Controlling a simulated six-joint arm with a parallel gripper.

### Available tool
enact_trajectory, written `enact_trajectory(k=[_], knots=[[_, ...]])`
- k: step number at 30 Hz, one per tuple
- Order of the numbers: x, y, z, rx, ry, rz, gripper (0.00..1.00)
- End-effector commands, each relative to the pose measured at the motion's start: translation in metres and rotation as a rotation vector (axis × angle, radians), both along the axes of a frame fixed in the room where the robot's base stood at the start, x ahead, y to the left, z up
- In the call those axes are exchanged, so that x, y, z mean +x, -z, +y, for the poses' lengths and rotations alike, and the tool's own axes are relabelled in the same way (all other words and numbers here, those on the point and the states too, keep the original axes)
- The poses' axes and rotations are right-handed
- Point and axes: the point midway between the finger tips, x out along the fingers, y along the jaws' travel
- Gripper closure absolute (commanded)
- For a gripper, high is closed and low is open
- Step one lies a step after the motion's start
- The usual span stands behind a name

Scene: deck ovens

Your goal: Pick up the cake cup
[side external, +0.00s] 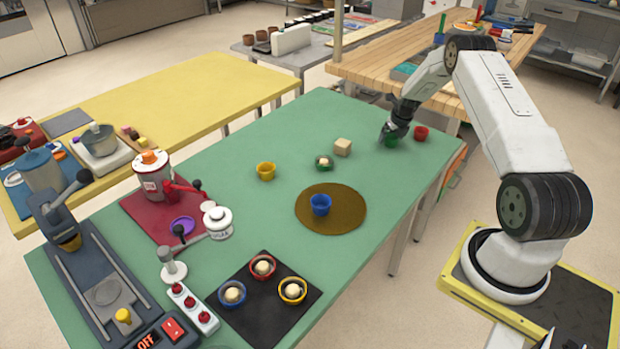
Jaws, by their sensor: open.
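My gripper (388,136) is open at the far right end of the green table (240,140), pointing down. A green cup (391,142) is right at its fingers, partly hidden by them; I cannot tell whether they touch it. A red cup (421,133) stands just to the right. A blue cup (320,205) stands on a round brown mat (348,221). Which one is the cake cup is not clear.
A black mat (270,323) at the front holds three filled cups.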

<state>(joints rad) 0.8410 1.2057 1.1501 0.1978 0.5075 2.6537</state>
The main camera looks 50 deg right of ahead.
Motion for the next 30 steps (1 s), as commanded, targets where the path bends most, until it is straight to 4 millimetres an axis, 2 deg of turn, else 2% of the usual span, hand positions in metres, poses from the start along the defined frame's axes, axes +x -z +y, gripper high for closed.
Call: enact_trajectory(k=[8,9,11,15,16,17,30], knots=[[-0.0002,-0.0002,0.0,0.0,0.0,0.0,0.0],[-0.0002,-0.0002,0.0,0.0,0.0,0.0,0.03],[-0.0002,-0.0002,-0.0001,0.0,0.0,0.0,0.22],[-0.0003,-0.0001,-0.0001,0.0,0.0,0.0,0.67],[-0.0003,-0.0001,-0.0001,0.0,0.0,0.0,0.76],[-0.0003,-0.0003,-0.0001,0.0,0.0,0.0,0.8],[-0.0001,-0.0062,-0.0003,0.0,0.0,0.0,0.81]])
